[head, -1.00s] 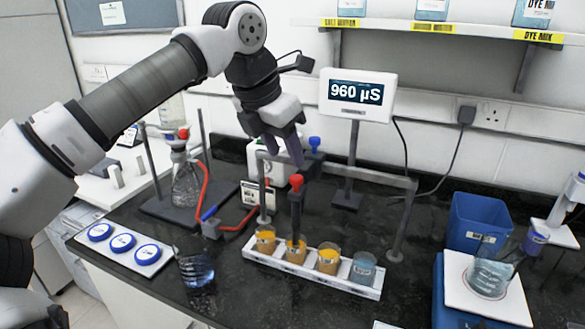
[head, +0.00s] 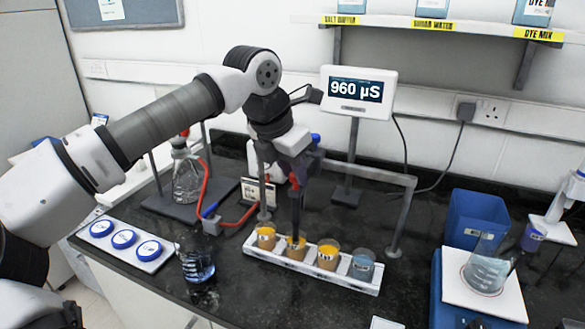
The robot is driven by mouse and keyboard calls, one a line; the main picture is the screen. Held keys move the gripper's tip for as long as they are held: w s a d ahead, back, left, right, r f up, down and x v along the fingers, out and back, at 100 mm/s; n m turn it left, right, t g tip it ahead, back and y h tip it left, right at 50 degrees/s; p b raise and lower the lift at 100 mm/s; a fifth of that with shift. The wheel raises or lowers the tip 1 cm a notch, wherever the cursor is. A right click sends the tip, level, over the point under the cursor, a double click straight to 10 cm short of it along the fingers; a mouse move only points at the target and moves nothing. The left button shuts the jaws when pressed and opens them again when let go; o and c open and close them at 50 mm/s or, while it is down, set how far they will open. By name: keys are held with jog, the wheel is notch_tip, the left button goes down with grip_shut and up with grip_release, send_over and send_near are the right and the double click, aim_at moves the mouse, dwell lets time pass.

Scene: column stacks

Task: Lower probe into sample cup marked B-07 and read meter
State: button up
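The meter (head: 357,90) stands on a post and reads 960 µS. The dark probe (head: 295,212) hangs upright from a grey frame, its lower end at the second cup from the left (head: 296,252). Whether its tip is in the liquid is unclear. My gripper (head: 298,178) points down at the probe's red knob, which the fingers partly hide. I cannot tell whether they grip it. A white rack (head: 308,277) holds the cups: three with orange-yellow contents, including the left cup (head: 266,238) and third cup (head: 328,256), and a blue-grey one (head: 362,266). Cup markings are too small to read.
The grey frame (head: 408,215) spans the rack. A flask (head: 188,180) with red tubing is behind.

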grip_shut()
jog(key=shift+w+r+p, duration=0.1)
jog(key=shift+r+p, duration=1.3)
jog(key=shift+r, duration=1.8)
jog(key=o, duration=0.8)
grip_release()
jog(key=b+v, duration=0.1)
jog(key=v, duration=1.2)
jog(key=shift+r+b, duration=0.35)
jog(key=shift+a, duration=0.1)
